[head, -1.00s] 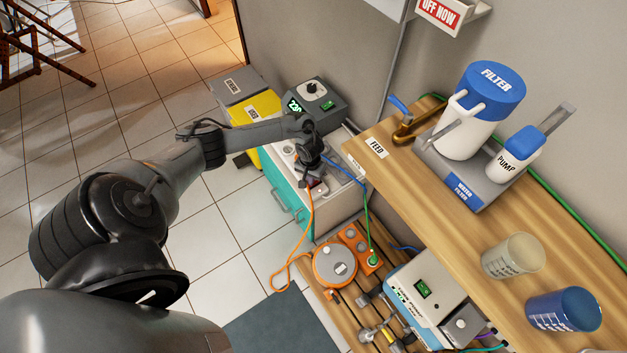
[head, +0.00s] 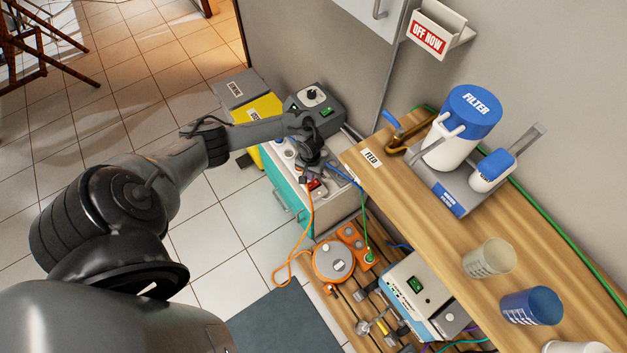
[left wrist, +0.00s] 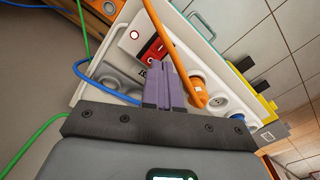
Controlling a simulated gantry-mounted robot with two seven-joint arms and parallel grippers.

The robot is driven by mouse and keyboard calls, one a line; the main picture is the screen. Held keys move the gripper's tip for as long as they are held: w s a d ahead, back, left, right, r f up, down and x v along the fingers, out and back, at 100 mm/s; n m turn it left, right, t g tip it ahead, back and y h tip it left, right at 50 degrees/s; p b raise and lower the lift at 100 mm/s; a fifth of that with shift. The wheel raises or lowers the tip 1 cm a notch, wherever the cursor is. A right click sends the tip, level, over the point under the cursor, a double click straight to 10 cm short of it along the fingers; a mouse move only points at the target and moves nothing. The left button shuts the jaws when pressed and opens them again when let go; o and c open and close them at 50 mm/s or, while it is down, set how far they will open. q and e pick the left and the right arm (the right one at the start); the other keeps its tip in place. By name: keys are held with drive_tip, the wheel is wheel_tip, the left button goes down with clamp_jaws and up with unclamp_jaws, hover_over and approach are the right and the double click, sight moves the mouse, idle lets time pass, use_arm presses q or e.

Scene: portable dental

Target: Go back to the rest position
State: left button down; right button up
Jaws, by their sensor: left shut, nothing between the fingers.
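My left gripper (head: 314,172) is over the white panel top of the teal cabinet (head: 286,196), close to a red switch (head: 316,185). In the left wrist view its two purple-grey fingers (left wrist: 168,70) are together with nothing between them. The red switch (left wrist: 154,48) and an orange plug (left wrist: 200,94) with its cable are just beyond and beside the fingers. I cannot tell whether the fingertips touch the panel. My right gripper is not in view.
Orange, blue and green cables run around the cabinet. A wooden counter (head: 420,203) on the right carries a water filter (head: 459,128) and cups. Below it, a slatted shelf holds an orange round device (head: 334,261). Tiled floor (head: 240,215) is open left of the cabinet.

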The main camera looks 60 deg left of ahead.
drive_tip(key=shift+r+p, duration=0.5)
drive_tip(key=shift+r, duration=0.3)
